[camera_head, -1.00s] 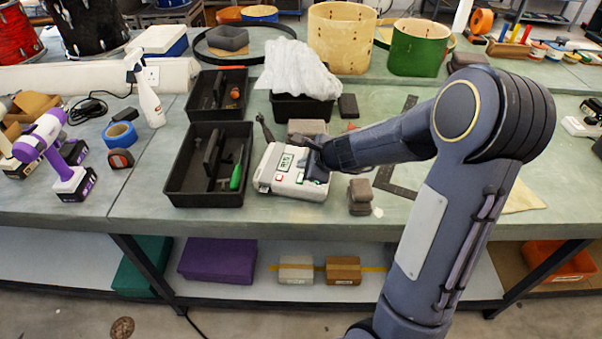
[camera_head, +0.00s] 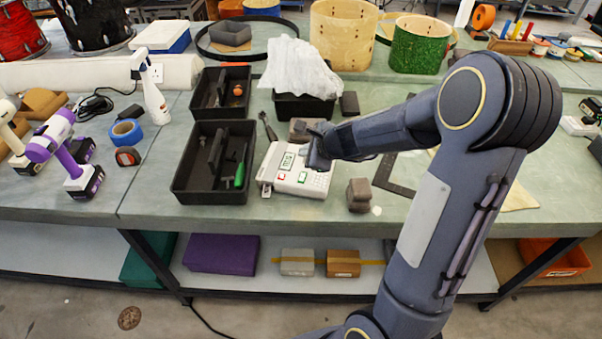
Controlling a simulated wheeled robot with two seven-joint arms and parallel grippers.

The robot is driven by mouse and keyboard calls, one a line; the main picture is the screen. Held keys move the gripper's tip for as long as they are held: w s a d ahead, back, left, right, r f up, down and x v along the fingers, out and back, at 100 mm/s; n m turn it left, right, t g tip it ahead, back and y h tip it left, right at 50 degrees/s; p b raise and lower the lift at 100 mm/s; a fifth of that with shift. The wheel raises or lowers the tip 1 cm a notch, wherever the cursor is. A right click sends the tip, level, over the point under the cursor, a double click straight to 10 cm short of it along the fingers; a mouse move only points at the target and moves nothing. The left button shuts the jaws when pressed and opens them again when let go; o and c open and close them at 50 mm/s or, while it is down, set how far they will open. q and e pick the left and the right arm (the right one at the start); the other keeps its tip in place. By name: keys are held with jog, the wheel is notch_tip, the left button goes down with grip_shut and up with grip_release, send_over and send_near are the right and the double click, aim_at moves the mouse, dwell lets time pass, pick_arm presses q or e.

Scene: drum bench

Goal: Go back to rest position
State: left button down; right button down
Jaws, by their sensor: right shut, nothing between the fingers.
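My right gripper (camera_head: 316,150) is shut and empty. It is over the upper right part of a white device (camera_head: 292,188) with a small display and red and green buttons. A gap between the gripper and the device is hard to judge. My right arm reaches in from the lower right across the bench. The left gripper is not in view.
Two black trays (camera_head: 182,185) stand left of the device; the near one holds a green-handled tool (camera_head: 239,176). A black bin with white cloth (camera_head: 297,70) stands behind. Grey blocks (camera_head: 359,195) sit to the right. A purple drill (camera_head: 70,160) is at left.

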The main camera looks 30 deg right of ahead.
jog(key=s+a+r+n+g+y, duration=0.1)
jog(key=s+a+r+n+y, duration=0.1)
jog(key=s+a+r+n, duration=0.4)
jog(key=s+a+r+n+y, duration=0.2)
jog(key=s+a+r+n, duration=0.25)
jog(key=s+n, duration=0.35)
jog(key=s+f+n+g+h, duration=0.1)
jog(key=s+n, duration=0.3)
jog(key=s, duration=0.3)
jog(key=s+a+f+n+g, duration=0.1)
jog(key=s+f+n, duration=0.1)
jog(key=s+n, duration=0.3)
jog(key=shift+s+a+f+h, duration=0.25)
jog(key=shift+s+h, duration=0.15)
jog(key=shift+s, duration=0.55)
